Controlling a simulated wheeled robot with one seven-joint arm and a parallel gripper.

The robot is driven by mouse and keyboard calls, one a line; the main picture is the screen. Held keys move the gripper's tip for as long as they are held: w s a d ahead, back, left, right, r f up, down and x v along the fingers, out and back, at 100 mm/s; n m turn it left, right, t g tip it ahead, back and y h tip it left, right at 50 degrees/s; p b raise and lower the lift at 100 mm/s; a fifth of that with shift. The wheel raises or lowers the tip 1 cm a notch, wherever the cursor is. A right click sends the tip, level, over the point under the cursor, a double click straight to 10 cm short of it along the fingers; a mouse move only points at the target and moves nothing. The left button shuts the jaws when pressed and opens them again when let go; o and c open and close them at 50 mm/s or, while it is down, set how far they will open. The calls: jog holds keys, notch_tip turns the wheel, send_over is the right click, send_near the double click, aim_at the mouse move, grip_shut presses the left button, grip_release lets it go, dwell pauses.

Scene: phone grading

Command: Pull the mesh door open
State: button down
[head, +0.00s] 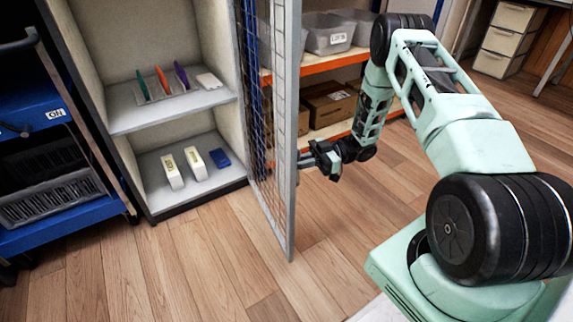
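The mesh door (266,110) stands swung out from the right side of a cabinet, and the cabinet front is exposed. It shows nearly edge-on, with a grey frame and a wire grid. My gripper (309,160) is at the right side of the door, close to its outer frame edge at mid-height. I cannot tell whether it touches the door. The fingertips are small and partly hidden by the door frame, so their opening does not show.
The cabinet shelf (125,119) holds several upright coloured phones. Two white boxes and a blue box (220,158) sit below. A blue cart (75,220) stands left. A rack with a grey bin (327,38) and cardboard boxes stands behind the door. The wooden floor in front is clear.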

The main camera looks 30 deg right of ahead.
jog(key=shift+w+d, duration=0.1)
jog(key=shift+d, duration=2.65)
jog(key=c, duration=1.6)
grip_release()
jog(key=shift+c, duration=0.2)
jog(key=shift+d, duration=0.1)
jog(key=s+d+p, duration=0.3)
jog(key=d, duration=1.4)
jog(key=shift+s, duration=0.15)
